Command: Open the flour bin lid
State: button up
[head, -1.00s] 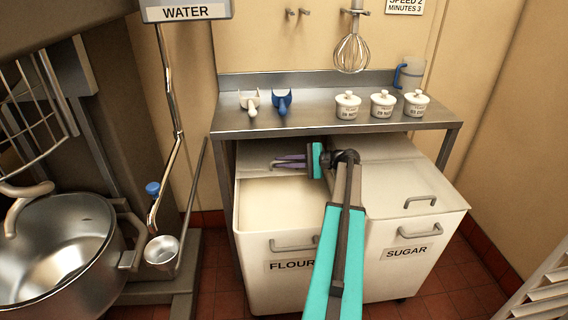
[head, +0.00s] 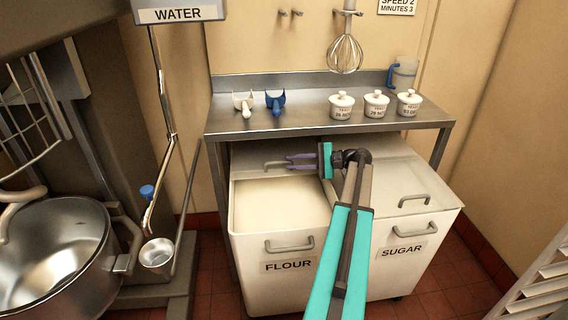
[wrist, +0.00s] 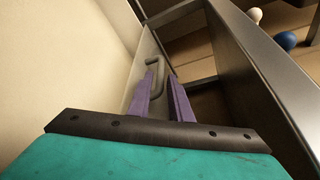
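The flour bin (head: 290,285) stands under the steel table with its front part open, and pale flour (head: 280,206) shows inside. Its lid (head: 245,155) lies slid back under the table top, with its bar handle (head: 275,165) at the rear. The handle also shows in the wrist view (wrist: 154,66). My gripper (head: 289,162) has purple fingers pointing left at the handle's right end. In the wrist view the fingers (wrist: 160,78) stand apart, with the handle at and just beyond their tips. Whether they touch it I cannot tell.
The sugar bin (head: 400,270) is closed beside the flour bin. The table (head: 325,118) overhangs the lid closely and carries scoops (head: 261,103) and lidded pots (head: 376,104). A mixer bowl (head: 60,250) stands at the left. Open floor is narrow.

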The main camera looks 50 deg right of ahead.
jog(key=v, duration=0.7)
jog(key=shift+s, duration=0.3)
jog(key=shift+d+r, duration=0.1)
jog(key=shift+r, duration=0.05)
